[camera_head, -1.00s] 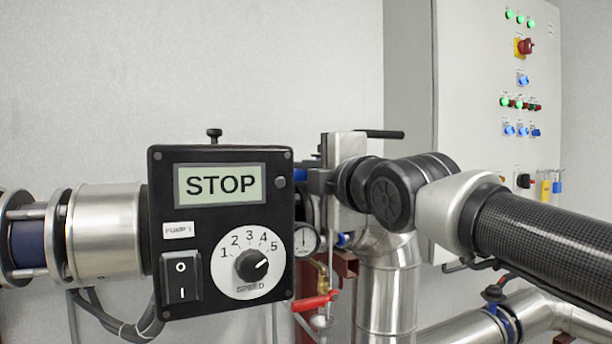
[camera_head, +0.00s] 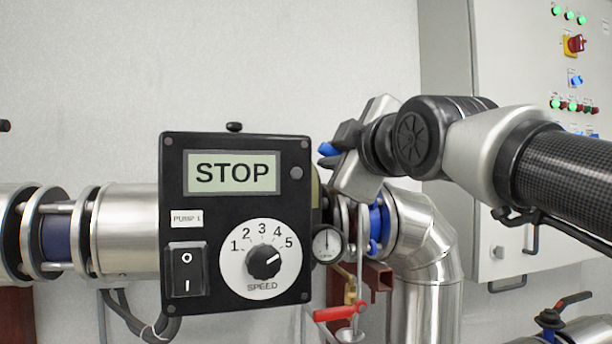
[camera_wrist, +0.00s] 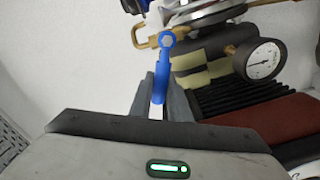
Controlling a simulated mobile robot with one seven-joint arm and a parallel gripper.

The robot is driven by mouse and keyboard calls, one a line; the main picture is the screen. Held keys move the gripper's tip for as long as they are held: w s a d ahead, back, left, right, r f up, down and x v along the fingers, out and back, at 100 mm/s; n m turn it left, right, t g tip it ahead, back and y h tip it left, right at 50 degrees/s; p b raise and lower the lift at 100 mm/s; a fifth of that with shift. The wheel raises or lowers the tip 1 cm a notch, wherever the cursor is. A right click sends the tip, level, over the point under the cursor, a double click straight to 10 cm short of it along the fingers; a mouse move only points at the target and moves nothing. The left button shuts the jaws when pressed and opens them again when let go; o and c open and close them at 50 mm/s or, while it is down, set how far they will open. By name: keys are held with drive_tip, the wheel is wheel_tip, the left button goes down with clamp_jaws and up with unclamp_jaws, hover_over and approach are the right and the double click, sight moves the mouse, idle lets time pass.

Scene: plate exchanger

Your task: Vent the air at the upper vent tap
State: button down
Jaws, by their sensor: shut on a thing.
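A blue lever (camera_wrist: 163,72) with a hex nut at its far end shows in the wrist view. It sits by a brass-coloured fitting (camera_wrist: 143,36), and I take it for the handle of the upper vent tap. My gripper (camera_wrist: 160,98) is shut on the lever's near end, with one finger on each side. In the head view my gripper (camera_head: 338,147) is tilted, just right of the pump control box, and a bit of the blue lever (camera_head: 328,149) shows at its fingers. The tap's body is hidden there.
The black pump control box (camera_head: 235,225) reads STOP and stands close left of my gripper. A pressure gauge (camera_head: 327,243) and a red-handled valve (camera_head: 338,311) are below it. A steel pipe elbow (camera_head: 425,235) is at the lower right, and a control cabinet (camera_head: 500,100) stands behind my arm.

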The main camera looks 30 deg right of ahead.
drive_tip(key=m, duration=0.2)
drive_tip(key=d+r+m+b, duration=0.1)
drive_tip(key=shift+s+d+r+m, duration=0.15)
drive_tip(key=shift+r+m, duration=0.05)
drive_tip(key=shift+m, duration=0.2)
drive_tip(key=m, duration=0.1)
drive_tip(key=d+r+m+b, duration=0.1)
drive_tip(key=shift+s+m, duration=0.15)
drive_tip(key=shift+m, duration=0.25)
drive_tip(key=d+m, duration=0.1)
drive_tip(key=m, duration=0.2)
drive_tip(key=shift+s+d+r+b, duration=0.15)
drive_tip(key=shift+d+r+b, duration=0.1)
drive_tip(key=shift+d+b, duration=0.15)
drive_tip(key=shift+s+d+r+m, duration=0.1)
drive_tip(key=shift+d+m, duration=0.2)
drive_tip(key=shift+m, duration=0.45)
drive_tip(key=shift+s+d+m, duration=0.1)
drive_tip(key=shift+d+m, duration=0.2)
drive_tip(key=shift+m, duration=0.45)
drive_tip(key=c, duration=1.7)
unclamp_jaws()
drive_tip(key=shift+d, duration=0.1)
drive_tip(key=shift+o, duration=0.2)
